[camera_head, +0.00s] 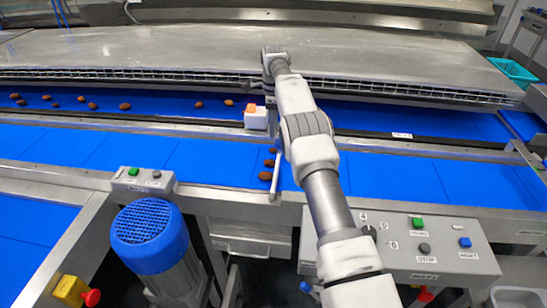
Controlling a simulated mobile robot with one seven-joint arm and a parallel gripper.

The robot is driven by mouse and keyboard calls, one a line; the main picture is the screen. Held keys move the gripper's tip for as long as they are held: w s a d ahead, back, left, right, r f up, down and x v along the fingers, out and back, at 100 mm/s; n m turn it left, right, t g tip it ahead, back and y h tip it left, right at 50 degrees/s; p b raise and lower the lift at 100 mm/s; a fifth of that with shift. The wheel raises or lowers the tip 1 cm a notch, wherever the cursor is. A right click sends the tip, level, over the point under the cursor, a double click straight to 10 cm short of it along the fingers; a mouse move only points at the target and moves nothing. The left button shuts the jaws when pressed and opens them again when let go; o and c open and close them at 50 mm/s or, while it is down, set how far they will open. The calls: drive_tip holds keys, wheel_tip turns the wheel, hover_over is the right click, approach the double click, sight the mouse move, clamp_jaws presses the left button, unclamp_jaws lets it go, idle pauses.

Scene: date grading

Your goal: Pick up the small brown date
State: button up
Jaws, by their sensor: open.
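Several brown dates lie on the blue belts, and I cannot tell for certain which one is the small brown date. On the front belt (400,175), a few dates (265,176) lie close together by a thin upright metal bar (277,165). On the back belt (165,103), more dates (125,106) are spread to the left, with two (199,104) nearer the middle. My arm reaches up the picture and bends down over the back belt. My gripper (270,100) is at its end, open and small in view; its fingers are hard to make out, and nothing shows held.
A white box with an orange top (256,117) stands between the belts, close to my gripper. A large metal cover (150,50) lies behind the back belt. A blue motor (149,235) and a control panel (430,250) stand in front. The front belt's right side is clear.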

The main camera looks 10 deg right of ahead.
sight(272, 148)
wheel_tip(272, 148, down, 3)
drive_tip(key=shift+f, duration=0.15)
drive_tip(key=shift+s+a+f, duration=0.1)
drive_tip(key=shift+a+f, duration=0.05)
drive_tip(key=shift+f, duration=1.2)
drive_tip(key=shift+s+a+f, duration=0.1)
drive_tip(key=shift+f, duration=1.2)
drive_tip(key=c, duration=0.9)
